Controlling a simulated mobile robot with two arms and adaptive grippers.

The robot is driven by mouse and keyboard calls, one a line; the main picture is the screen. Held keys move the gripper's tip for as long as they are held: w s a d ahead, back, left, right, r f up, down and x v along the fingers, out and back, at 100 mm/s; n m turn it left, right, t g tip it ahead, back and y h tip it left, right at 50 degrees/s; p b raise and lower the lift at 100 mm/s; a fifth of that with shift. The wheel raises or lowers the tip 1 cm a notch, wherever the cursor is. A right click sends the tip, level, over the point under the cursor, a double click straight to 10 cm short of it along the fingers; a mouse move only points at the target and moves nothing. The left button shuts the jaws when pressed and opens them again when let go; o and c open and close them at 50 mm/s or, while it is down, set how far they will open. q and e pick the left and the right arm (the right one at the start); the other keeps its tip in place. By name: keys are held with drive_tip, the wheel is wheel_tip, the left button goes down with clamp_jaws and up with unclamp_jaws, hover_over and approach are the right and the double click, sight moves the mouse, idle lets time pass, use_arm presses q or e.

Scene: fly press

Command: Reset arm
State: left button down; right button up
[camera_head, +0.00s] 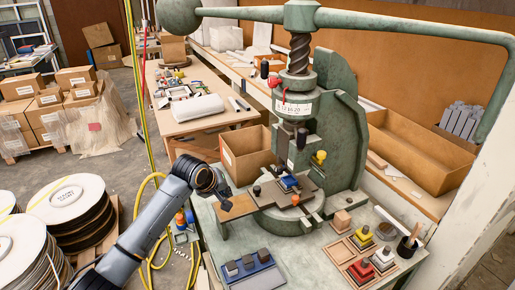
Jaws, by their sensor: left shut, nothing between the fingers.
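The fly press (341,130) is grey-green and stands on the workbench in the middle right. Its long arm (400,22) runs across the top, with a round ball weight (180,15) at the left end and a bent handle (497,100) hanging down at the right end. The dark screw (299,53) stands upright under the arm's hub. My left gripper (225,203) is shut and empty, low and left of the press bed, well below the press arm. Whether it touches the wooden plate (236,208) beside it is unclear. My right gripper is not in view.
Small blue parts (288,183) lie on the press bed. A blue tray (249,272) and a wooden tray (362,272) with coloured blocks sit at the bench front. A cardboard box (245,160) stands behind my gripper. Cable reels (66,198) and yellow hose (153,245) are at left.

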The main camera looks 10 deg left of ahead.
use_arm(q)
drive_tip(key=s+d+f+m+g, duration=0.1)
drive_tip(key=s+d+f+m, duration=0.2)
drive_tip(key=s+f, duration=0.5)
drive_tip(key=s+d+f+m+g, duration=0.1)
drive_tip(key=s+d+f+m, duration=0.2)
drive_tip(key=s, duration=0.9)
drive_tip(key=s+a+m+g+y, duration=0.1)
drive_tip(key=s+a, duration=0.1)
drive_tip(key=s, duration=0.9)
drive_tip(key=s+a+m+g+y, duration=0.1)
drive_tip(key=s+a, duration=0.1)
drive_tip(key=s, duration=0.8)
wheel_tip(320, 180, down, 28)
drive_tip(key=s+g+b, duration=0.1)
drive_tip(key=s, duration=0.1)
drive_tip(key=s+a+f+g+b, duration=0.1)
drive_tip(key=s+a+f, duration=0.1)
drive_tip(key=s+f, duration=1.4)
drive_tip(key=shift+s+a+f, duration=0.15)
drive_tip(key=shift+a+f, duration=0.15)
drive_tip(key=shift+f, duration=0.35)
